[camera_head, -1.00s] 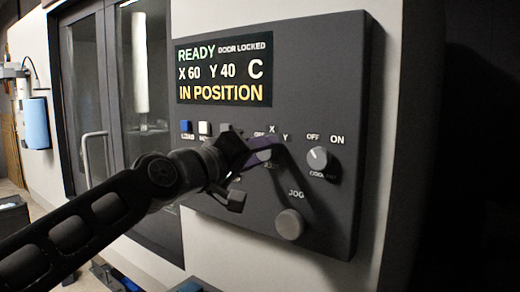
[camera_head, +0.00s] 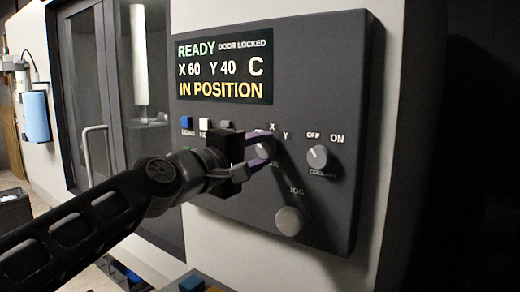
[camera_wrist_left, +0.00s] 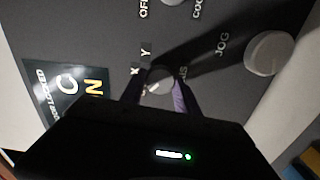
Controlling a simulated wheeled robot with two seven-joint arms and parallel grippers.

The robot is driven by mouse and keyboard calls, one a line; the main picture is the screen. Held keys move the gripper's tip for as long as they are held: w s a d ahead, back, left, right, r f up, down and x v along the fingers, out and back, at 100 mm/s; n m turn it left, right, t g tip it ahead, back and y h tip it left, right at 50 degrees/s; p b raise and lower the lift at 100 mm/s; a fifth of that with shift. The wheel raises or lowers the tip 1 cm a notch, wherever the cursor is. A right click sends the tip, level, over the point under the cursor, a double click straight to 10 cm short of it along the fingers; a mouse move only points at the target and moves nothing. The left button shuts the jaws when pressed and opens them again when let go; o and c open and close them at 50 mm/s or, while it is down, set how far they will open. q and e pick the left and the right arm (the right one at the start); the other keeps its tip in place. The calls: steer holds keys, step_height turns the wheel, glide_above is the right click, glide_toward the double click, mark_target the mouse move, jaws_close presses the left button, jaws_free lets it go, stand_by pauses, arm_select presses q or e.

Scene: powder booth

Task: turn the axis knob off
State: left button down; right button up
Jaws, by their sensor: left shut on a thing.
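The axis knob (camera_head: 265,148) is a small grey dial on the dark control panel, with OFF, X and Y marked around it. In the left wrist view the knob (camera_wrist_left: 159,82) sits between the two purple-edged fingers of my left gripper (camera_wrist_left: 160,90). My left gripper (camera_head: 262,149) is shut on the knob in the head view, its fingers partly covering the dial and the OFF label. The knob's pointer direction is hard to read. My right gripper is not in view.
The coolant knob (camera_head: 317,157) is close on the right, and the round jog knob (camera_head: 289,221) is below. A row of buttons (camera_head: 204,126) lies to the left. The screen (camera_head: 224,66) above reads READY, DOOR LOCKED, X 60, Y 40, IN POSITION.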

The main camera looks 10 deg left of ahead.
arm_select(q)
steer(key=c, duration=0.9)
jaws_free()
steer(key=b+v, duration=0.2)
steer(key=v, duration=0.6)
steer(key=shift+w, duration=0.1)
